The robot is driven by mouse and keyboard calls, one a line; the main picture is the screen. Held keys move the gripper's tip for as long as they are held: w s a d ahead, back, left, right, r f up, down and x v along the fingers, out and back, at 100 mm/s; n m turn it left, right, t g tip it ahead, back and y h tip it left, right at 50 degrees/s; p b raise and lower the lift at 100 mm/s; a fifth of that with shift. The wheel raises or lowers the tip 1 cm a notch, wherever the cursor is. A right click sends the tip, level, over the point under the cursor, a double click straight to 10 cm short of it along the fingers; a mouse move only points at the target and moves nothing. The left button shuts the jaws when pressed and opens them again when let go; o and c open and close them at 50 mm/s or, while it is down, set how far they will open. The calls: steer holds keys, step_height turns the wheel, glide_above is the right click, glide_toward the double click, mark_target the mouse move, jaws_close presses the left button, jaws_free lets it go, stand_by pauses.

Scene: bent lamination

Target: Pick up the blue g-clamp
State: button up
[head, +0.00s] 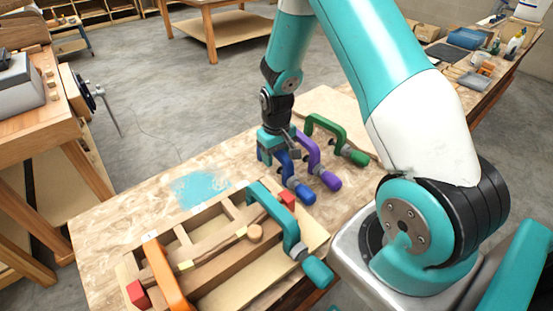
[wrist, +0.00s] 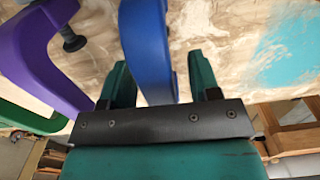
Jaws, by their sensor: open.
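The blue g-clamp (head: 289,176) lies on the wooden table, with its blue handle (head: 302,192) toward the front. My gripper (head: 277,154) is open at the clamp's far end. In the wrist view the blue g-clamp (wrist: 146,45) runs between the two teal fingers of my gripper (wrist: 158,85), with a gap showing on the right side. I cannot tell whether the left finger touches it. A purple g-clamp (head: 318,160) lies just right of the blue one, and it also shows in the wrist view (wrist: 35,45).
A green g-clamp (head: 334,134) lies beyond the purple one. A wooden jig (head: 205,263) with an orange clamp (head: 166,275) and a teal clamp (head: 280,222) fills the front of the table (head: 110,232). A light blue paint patch (head: 200,188) lies left on otherwise clear tabletop.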

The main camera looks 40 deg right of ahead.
steer(key=shift+f, duration=0.25)
stand_by(0.4)
steer(key=c, duration=0.9)
